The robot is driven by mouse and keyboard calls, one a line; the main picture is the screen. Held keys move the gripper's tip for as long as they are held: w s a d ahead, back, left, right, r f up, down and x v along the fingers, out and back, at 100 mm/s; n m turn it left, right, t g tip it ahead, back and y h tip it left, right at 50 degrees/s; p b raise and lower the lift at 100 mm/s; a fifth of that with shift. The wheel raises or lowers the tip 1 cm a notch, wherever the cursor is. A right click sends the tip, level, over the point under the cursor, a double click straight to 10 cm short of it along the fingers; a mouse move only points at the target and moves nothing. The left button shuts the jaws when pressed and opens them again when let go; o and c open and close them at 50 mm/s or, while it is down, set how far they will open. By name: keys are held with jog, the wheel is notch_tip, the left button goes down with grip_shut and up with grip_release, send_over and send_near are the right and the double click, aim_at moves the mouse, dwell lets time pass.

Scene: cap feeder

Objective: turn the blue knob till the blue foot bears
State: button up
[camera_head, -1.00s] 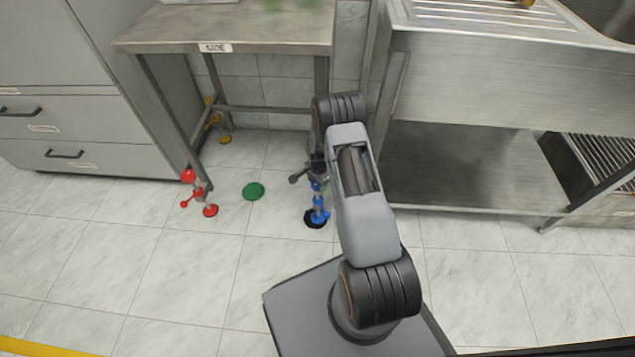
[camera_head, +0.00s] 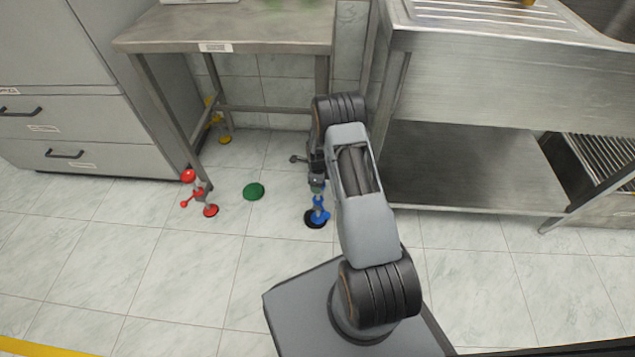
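The blue foot (camera_head: 318,216) is at the bottom of the table's front right leg, in the middle of the view. It has blue parts on a short stem, above a black disc (camera_head: 309,223) on the floor. I cannot tell whether there is a gap between foot and disc. My gripper (camera_head: 317,182) is just above the blue parts, at the lower end of that leg. My arm hides most of the leg, and the blue knob cannot be told apart clearly. The fingers are too small and covered to show whether they are open or shut.
A steel table (camera_head: 240,27) stands above. A green disc (camera_head: 254,191) lies on the floor between. A steel sink unit (camera_head: 480,95) is close on the right, drawers (camera_head: 75,140) on the left.

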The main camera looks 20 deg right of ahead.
jog(key=m, duration=0.4)
jog(key=shift+w+r+m, duration=0.25)
jog(key=shift+w+m, duration=0.05)
jog(key=shift+w, duration=0.05)
jog(key=shift+d+m, duration=0.1)
jog(key=shift+m, duration=1.8)
jog(key=o, duration=0.9)
jog(key=shift+s+f, duration=0.15)
jog(key=shift+s, duration=0.1)
notch_tip(320, 180, up, 14)
jog(key=p, duration=0.5)
jog(key=shift+f, duration=0.1)
